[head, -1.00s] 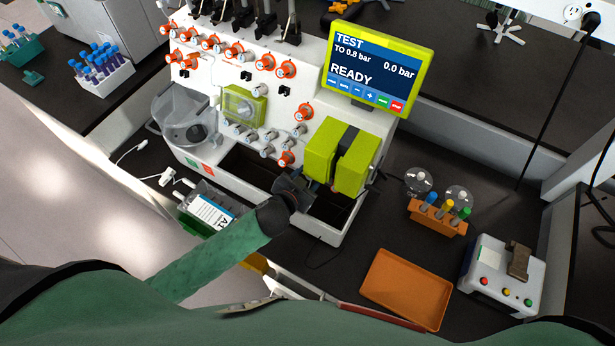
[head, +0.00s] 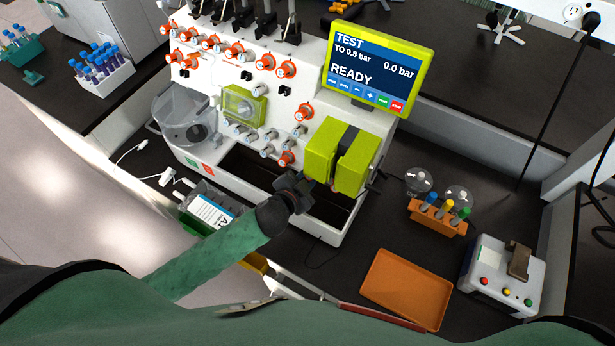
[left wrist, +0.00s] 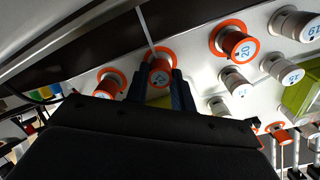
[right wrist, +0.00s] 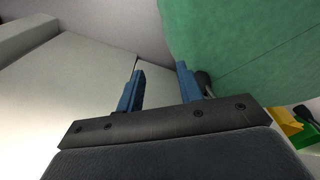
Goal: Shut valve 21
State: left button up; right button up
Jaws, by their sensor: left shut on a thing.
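In the left wrist view an orange-collared valve knob (left wrist: 160,72) sits between the two blue fingers of my left gripper (left wrist: 158,84), which is shut on it. Its cap label is too turned and small to read surely as 21. Beside it is the orange knob marked 20 (left wrist: 238,46). In the head view my left gripper (head: 305,185) is at the lower front of the cell processor (head: 225,160), left of the lime-green block, and hides the held knob. My right gripper (right wrist: 160,85) is open and empty in the right wrist view.
The processor screen (head: 368,68) reads TEST, TO 0.8 bar, 0.0 bar, READY. The lime-green block (head: 340,158) is close to my left gripper. An orange tray (head: 405,290), a tube rack (head: 437,220) and a white device (head: 502,275) stand to the right.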

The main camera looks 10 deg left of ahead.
pick_arm(q)
jog(key=shift+m, duration=0.5)
jog(key=o, duration=1)
jog(key=shift+s, duration=0.1)
